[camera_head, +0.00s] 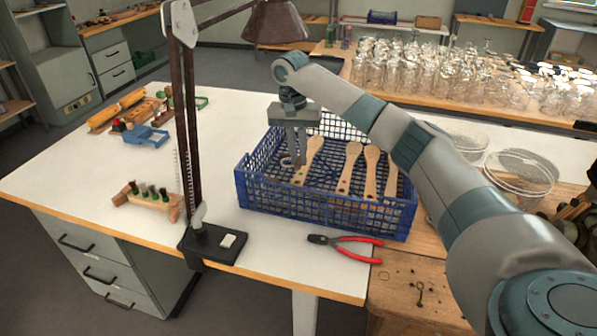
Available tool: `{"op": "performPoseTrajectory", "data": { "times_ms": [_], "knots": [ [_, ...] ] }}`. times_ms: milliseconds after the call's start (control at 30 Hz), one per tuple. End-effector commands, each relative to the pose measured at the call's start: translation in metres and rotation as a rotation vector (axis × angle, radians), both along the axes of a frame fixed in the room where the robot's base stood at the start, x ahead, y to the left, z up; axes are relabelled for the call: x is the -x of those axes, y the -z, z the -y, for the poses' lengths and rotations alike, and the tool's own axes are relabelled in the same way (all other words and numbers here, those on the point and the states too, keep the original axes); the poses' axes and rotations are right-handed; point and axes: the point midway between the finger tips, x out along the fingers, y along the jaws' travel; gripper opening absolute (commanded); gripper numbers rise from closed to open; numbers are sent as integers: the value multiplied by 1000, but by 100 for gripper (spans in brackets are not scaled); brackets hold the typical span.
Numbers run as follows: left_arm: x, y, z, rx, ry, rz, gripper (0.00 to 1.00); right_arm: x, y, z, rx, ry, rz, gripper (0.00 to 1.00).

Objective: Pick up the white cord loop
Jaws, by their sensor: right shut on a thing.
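My right gripper (297,160) reaches down into the blue plastic crate (325,205) near its left side. Its fingers are shut on a thin pale loop, which looks like the white cord loop (287,163), low inside the crate. The loop is small here and partly hidden by the fingers and the crate wall. A wooden brush handle (311,156) stands just to the right of the fingers. My left gripper is not in view.
More wooden handles (349,168) lean in the crate. Red-handled pliers (345,247) lie in front of it. A lamp stand (212,243) rises to the left. Glass jars (430,70) crowd the bench behind. The white tabletop left of the crate has free room.

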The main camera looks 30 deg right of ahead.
Motion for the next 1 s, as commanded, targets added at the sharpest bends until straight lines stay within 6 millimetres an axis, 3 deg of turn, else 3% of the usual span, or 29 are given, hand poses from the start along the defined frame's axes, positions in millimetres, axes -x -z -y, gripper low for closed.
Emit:
{"op": "performPoseTrajectory", "data": {
  "times_ms": [200,767,1000],
  "knots": [
    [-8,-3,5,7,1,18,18,0,-14,0,0,0,0,0],
    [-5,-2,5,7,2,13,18,1,-15,-1,1,-3,-1,0],
    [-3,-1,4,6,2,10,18,9,-13,-27,0,-76,0,0]
  ]
}}
